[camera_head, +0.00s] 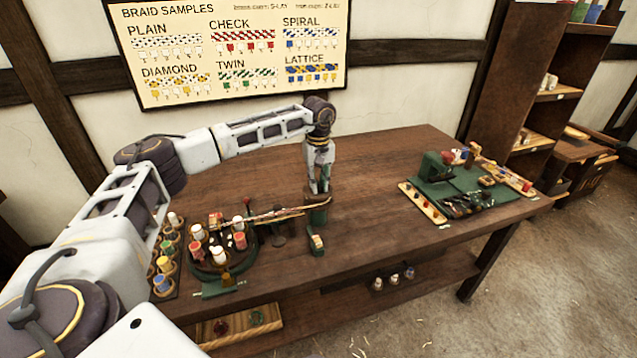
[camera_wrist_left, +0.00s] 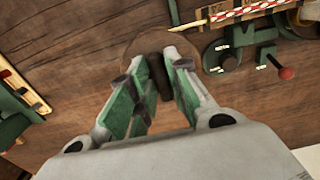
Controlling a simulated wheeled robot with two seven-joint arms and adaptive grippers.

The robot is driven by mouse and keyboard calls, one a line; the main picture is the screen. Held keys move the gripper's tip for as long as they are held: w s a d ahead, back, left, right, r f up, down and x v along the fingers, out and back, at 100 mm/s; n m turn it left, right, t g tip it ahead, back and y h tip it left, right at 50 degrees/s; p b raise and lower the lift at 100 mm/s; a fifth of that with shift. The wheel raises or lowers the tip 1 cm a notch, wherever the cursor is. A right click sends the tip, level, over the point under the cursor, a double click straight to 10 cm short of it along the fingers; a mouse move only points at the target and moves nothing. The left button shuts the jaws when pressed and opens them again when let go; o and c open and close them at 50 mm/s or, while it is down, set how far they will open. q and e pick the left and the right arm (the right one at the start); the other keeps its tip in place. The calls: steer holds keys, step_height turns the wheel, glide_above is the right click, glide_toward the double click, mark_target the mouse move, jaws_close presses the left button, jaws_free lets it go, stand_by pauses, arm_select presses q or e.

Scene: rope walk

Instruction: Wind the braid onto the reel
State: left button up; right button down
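The braid (camera_head: 268,215) runs from the round green braiding stand (camera_head: 207,272) at the left to a reel (camera_head: 318,214). In the left wrist view the braid (camera_wrist_left: 248,13) is red and white, at the top right. There the reel shows as a round wooden disc (camera_wrist_left: 127,60) with a dark upright peg (camera_wrist_left: 160,82). My left gripper (camera_head: 318,190) is directly above the reel, pointing down. Its green-padded fingers (camera_wrist_left: 157,62) stand apart, one on each side of the peg. Whether they press on it I cannot tell. My right gripper does not show.
Several coloured bobbins (camera_head: 164,265) stand in a rack at the table's left end. A green mat (camera_head: 470,178) with tools and a wooden peg strip (camera_head: 422,204) lies at the right. The table (camera_head: 370,172) is clear between reel and mat. A sample board (camera_head: 235,50) hangs behind.

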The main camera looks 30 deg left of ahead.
arm_select(q)
jaws_close()
steer(key=shift+n, duration=0.4)
